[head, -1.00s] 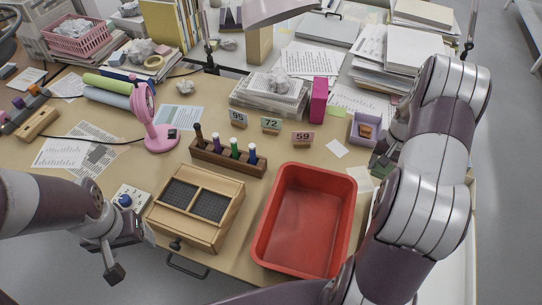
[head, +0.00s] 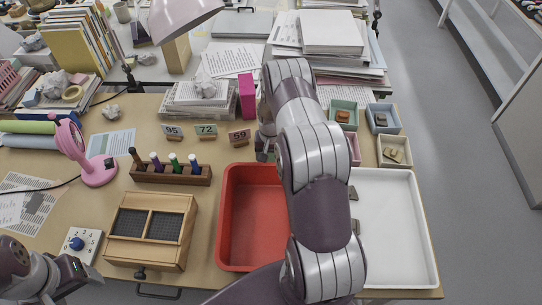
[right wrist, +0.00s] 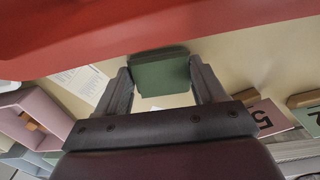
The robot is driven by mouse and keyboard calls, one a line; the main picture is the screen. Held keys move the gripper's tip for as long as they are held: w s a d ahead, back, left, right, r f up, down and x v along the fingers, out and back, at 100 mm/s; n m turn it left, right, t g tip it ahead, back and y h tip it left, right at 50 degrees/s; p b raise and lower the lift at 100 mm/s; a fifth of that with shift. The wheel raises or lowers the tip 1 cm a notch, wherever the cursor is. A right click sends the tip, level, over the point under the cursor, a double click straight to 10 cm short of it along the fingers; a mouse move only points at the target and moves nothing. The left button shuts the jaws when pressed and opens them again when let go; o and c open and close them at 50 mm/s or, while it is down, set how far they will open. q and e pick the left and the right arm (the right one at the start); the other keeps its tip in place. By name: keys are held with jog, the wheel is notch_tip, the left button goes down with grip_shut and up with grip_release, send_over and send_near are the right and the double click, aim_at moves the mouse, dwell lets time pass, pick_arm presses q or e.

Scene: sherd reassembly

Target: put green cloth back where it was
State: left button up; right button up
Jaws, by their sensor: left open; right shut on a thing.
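The green cloth (right wrist: 160,72), a dark green folded piece, is between the fingertips of my right gripper (right wrist: 162,80) in the right wrist view. The gripper is shut on it, above the tan table top beside the red bin. In the head view the right gripper (head: 264,148) is mostly hidden by my arm, near the bin's back edge and the 59 card. My left gripper (head: 66,278) is open and empty at the lower left, near the white knob panel (head: 82,243).
The red bin (head: 226,225) looks empty where visible. A white tray (head: 410,250) with dark sherds and small coloured boxes (head: 394,151) lie right. A marker rack (head: 170,174), wooden box (head: 150,255), number cards (head: 206,131) and pink block (head: 247,95) stand left and behind.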

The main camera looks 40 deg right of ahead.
jog(key=shift+w+f, duration=0.1)
jog(key=shift+f, duration=0.15)
jog(key=o, duration=1)
jog(key=shift+f, duration=0.1)
